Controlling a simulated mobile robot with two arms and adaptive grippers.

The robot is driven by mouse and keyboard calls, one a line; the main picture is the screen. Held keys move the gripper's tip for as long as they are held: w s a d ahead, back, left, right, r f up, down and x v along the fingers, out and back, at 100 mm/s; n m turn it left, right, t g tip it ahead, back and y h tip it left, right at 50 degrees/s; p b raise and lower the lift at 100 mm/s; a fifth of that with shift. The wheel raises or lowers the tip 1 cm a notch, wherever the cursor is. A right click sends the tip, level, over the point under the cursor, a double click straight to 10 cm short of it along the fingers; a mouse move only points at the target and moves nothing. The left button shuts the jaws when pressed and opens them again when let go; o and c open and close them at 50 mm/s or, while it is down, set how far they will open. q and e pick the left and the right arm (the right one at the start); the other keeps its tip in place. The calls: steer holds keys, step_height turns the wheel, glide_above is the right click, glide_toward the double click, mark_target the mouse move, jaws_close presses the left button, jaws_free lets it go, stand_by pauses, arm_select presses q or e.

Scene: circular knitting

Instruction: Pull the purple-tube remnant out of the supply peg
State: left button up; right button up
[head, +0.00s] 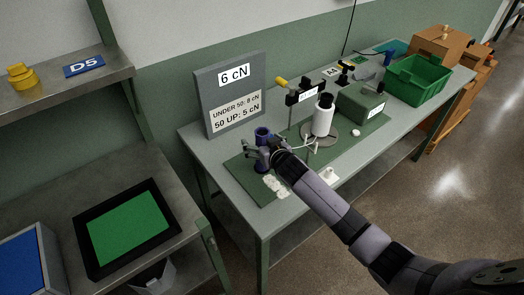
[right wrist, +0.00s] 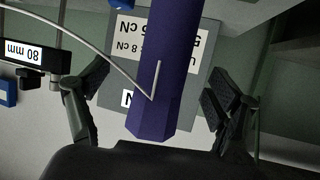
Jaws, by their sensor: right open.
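The purple tube (head: 262,134) stands near the left end of the green mat on the bench, in front of the grey sign. My right gripper (head: 264,154) is at it, open. In the right wrist view the tube (right wrist: 167,75) lies between the two spread fingers of the right gripper (right wrist: 158,105), with a gap on both sides. A thin grey wire (right wrist: 115,68) crosses in front of the tube and bends up. I cannot make out the supply peg; the gripper hides the tube's lower part in the head view. My left gripper is not in view.
The grey tension sign (head: 232,90) stands behind the tube. A white yarn cone (head: 323,118) with a black top stands to the right, near a green box (head: 361,103). White scraps (head: 275,186) lie at the mat's front left. A green crate (head: 417,80) is farther right.

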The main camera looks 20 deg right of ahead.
steer(key=shift+c, duration=0.3)
steer(key=c, duration=1.2)
steer(key=shift+r, duration=0.1)
steer(key=shift+c, duration=0.2)
step_height(320, 180, up, 23)
steer(key=shift+p, duration=0.35)
